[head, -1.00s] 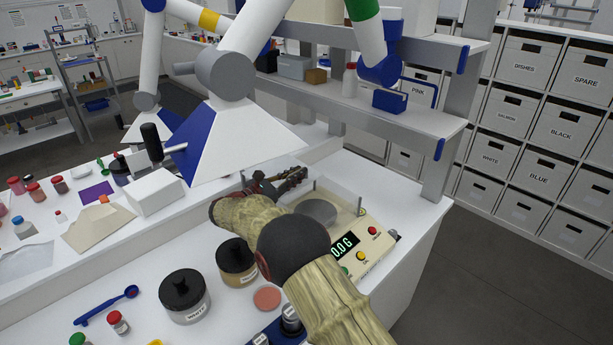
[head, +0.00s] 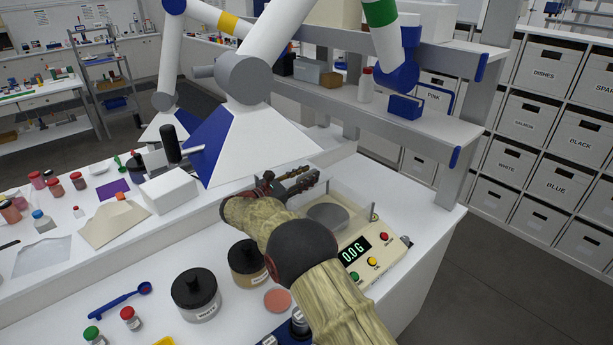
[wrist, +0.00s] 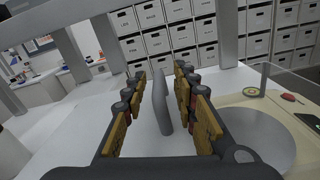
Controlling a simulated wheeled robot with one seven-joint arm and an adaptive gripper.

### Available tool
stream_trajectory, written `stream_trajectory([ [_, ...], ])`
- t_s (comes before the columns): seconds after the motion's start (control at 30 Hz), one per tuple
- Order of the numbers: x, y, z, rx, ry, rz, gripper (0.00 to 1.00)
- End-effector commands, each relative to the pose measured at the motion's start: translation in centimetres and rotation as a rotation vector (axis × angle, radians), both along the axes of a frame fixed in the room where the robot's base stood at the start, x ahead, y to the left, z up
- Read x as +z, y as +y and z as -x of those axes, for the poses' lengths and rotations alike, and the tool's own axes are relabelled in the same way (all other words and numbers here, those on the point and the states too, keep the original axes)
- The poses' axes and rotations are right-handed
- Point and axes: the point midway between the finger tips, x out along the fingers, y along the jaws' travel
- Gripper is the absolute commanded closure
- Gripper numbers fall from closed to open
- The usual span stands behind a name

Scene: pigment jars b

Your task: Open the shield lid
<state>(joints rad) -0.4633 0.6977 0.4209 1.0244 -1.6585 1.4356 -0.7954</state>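A cream digital balance (head: 372,250) reads 0.0 G and has a round grey pan (head: 327,215) inside a clear shield (head: 352,203). The balance also shows at the right of the wrist view, with its pan (wrist: 252,138). The lid's clear edges are hard to make out, so I cannot tell its position. My gripper (head: 292,184) is at the shield's far left side. In the wrist view, my gripper (wrist: 162,112) has its fingers apart. A grey upright bar (wrist: 162,102), perhaps the lid's handle, stands between them with gaps on both sides.
Two black-lidded jars (head: 196,293) (head: 247,262), a pink disc (head: 277,300) and a blue spoon (head: 120,299) are on the bench left of my forearm. A white box (head: 169,190) stands farther left. A grey shelf (head: 400,118) rises behind the balance.

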Motion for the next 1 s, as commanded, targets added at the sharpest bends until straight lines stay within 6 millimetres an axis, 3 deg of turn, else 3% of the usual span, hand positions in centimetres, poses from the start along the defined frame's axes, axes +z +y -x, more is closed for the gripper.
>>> stream_trajectory([
  [0.33,0.0,0.7,0.4,0.002,0.001,0.000,0.71],
  [0.8,0.0,7.8,5.5,0.003,0.000,0.000,0.71],
  [1.0,0.0,9.4,6.7,0.002,0.000,0.000,0.71],
])
